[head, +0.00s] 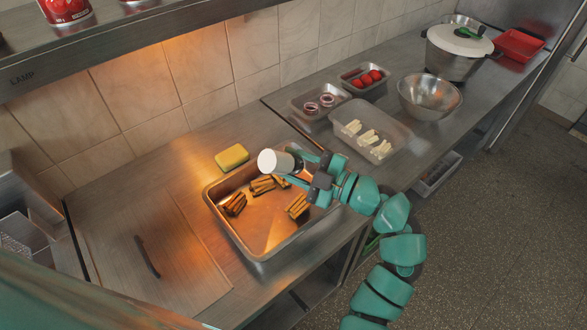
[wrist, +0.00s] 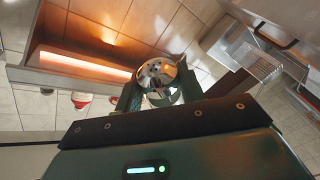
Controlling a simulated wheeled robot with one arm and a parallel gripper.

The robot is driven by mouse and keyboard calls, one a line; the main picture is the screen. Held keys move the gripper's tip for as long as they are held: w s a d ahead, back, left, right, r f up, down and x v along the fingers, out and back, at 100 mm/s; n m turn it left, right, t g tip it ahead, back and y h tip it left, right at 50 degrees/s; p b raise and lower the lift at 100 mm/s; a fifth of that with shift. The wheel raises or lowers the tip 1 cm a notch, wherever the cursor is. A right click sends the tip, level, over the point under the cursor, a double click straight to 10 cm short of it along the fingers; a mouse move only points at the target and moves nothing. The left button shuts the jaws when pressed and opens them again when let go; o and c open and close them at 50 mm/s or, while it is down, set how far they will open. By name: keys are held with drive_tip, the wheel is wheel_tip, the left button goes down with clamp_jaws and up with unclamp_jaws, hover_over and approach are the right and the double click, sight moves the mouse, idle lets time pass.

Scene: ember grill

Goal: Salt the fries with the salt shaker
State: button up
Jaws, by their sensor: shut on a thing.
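The salt shaker is in my gripper (head: 304,168), which is shut on it. In the head view the shaker's white end (head: 272,162) points left, and the shaker lies tilted over the tray's back part. In the wrist view a shiny domed cap with small holes (wrist: 158,72) shows between the two fingers (wrist: 160,92). The fries lie in several bundles in a metal tray (head: 263,256) below: one at the left (head: 234,204), one near the middle (head: 262,185), one at the right (head: 298,206). My gripper and the shaker partly hide the back right of the tray. No falling salt is visible.
A yellow sponge (head: 232,157) lies behind the tray. A flat board with a dark handle (head: 150,258) lies left. Trays of pale sticks (head: 346,131), onion rings (head: 308,108) and tomatoes (head: 357,83), and a steel bowl (head: 429,95), stand right. A lamp shelf (head: 90,60) hangs above.

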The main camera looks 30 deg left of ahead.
wheel_tip(320, 180, down, 2)
drive_tip(key=b, duration=0.3)
drive_tip(key=shift+f, duration=0.2)
drive_tip(key=shift+r+b, duration=0.75)
drive_tip(key=shift+r, duration=0.85)
wheel_tip(320, 180, down, 3)
drive_tip(key=b, duration=0.5)
drive_tip(key=shift+f+b, duration=0.1)
drive_tip(key=shift+b, duration=0.2)
drive_tip(key=shift+r+b, duration=0.7)
drive_tip(key=shift+r, duration=0.95)
wheel_tip(320, 180, down, 3)
drive_tip(key=b, duration=0.5)
drive_tip(key=shift+f, duration=0.15)
drive_tip(key=shift+r+b, duration=0.45)
drive_tip(key=shift+r, duration=1.25)
